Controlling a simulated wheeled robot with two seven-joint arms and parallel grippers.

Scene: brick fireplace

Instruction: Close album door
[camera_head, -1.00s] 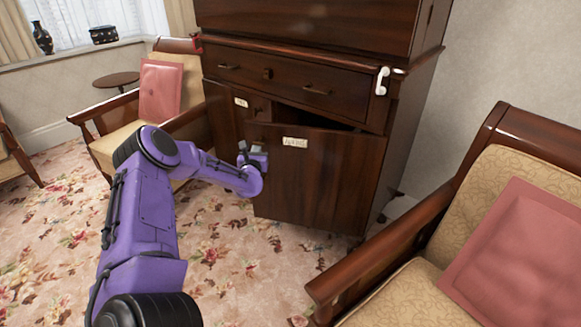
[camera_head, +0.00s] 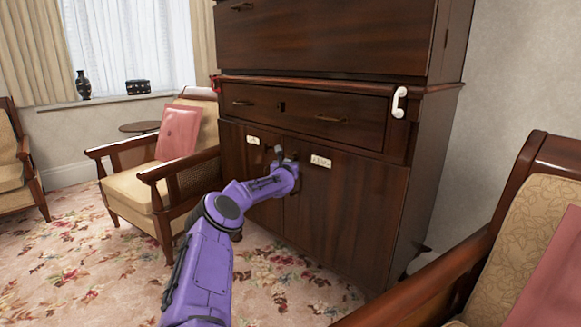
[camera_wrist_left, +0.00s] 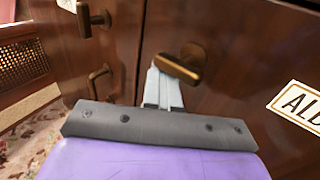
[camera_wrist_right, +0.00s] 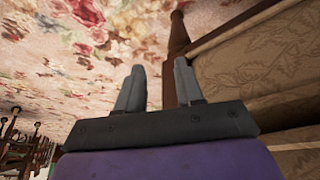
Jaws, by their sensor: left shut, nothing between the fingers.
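The album door (camera_head: 345,205) is the right-hand lower door of the dark wooden cabinet, with a white label (camera_head: 320,161) near its top. It looks flush with the cabinet front, with no dark gap above it. In the left wrist view, its label (camera_wrist_left: 300,105) reads "ALB" before the picture edge. My left gripper (camera_head: 281,156) is shut and empty at the door's upper left. In the left wrist view, its closed fingers (camera_wrist_left: 158,78) are at the album door's brass handle (camera_wrist_left: 182,64); contact cannot be told. My right gripper (camera_wrist_right: 158,75) is open and empty above the carpet.
The left lower door (camera_head: 245,190) has its own label and looks flush too. A cushioned armchair (camera_head: 165,155) stands left of the cabinet. Another armchair (camera_head: 510,215) is at the near right, beside my right gripper. Flowered carpet (camera_head: 90,270) is clear at the lower left.

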